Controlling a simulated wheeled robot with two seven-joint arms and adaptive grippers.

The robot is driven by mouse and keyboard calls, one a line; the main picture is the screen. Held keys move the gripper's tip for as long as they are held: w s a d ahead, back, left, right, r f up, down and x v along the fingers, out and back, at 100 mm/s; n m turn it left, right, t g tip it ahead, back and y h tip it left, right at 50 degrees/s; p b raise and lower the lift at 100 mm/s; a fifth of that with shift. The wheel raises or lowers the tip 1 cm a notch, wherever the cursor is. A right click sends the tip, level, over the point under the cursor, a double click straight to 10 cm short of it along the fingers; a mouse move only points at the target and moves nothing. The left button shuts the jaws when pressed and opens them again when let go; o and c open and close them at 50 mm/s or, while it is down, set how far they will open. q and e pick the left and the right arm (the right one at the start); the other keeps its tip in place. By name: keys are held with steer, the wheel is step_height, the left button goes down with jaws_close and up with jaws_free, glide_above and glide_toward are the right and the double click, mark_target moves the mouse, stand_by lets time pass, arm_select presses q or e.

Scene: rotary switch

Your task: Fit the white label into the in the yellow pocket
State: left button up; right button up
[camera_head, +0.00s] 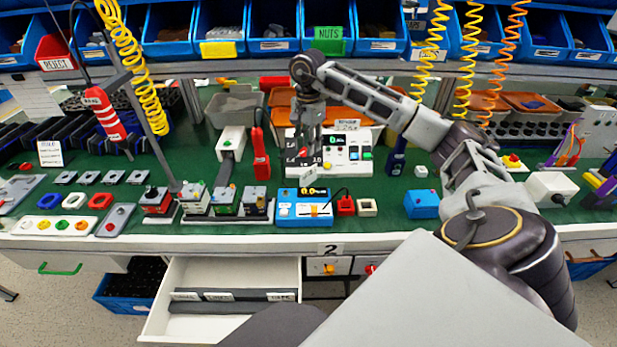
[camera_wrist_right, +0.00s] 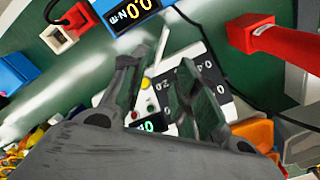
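A yellow pocket (camera_head: 218,49) is on the front of a blue bin in the back row, left of the green NUTS one. My right gripper (camera_head: 304,157) points down over the left part of a white panel (camera_head: 356,166), far in front of and below the pocket. In the wrist view its fingers (camera_wrist_right: 163,82) stand apart, with the panel behind them. No label is clearly held. My left gripper is out of view.
A red probe-like tool (camera_head: 260,155) stands left of the right gripper. A blue meter (camera_head: 304,210) is in front of the panel. Coiled yellow cords (camera_head: 135,70) hang before the bins. An open drawer (camera_head: 228,275) juts out below the table.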

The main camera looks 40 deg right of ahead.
glide_above(309, 169)
step_height(309, 169, down, 5)
steer(key=shift+a+r, duration=0.15)
steer(key=shift+r, duration=0.05)
steer(key=shift+f, duration=0.6)
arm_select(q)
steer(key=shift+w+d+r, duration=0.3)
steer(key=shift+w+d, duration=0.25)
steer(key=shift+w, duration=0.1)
arm_select(e)
steer(key=shift+f, duration=0.1)
steer(key=shift+f+b, duration=0.3)
steer(key=shift+f, duration=0.15)
step_height(309, 169, down, 3)
steer(key=shift+r, duration=0.1)
steer(key=shift+f, duration=0.75)
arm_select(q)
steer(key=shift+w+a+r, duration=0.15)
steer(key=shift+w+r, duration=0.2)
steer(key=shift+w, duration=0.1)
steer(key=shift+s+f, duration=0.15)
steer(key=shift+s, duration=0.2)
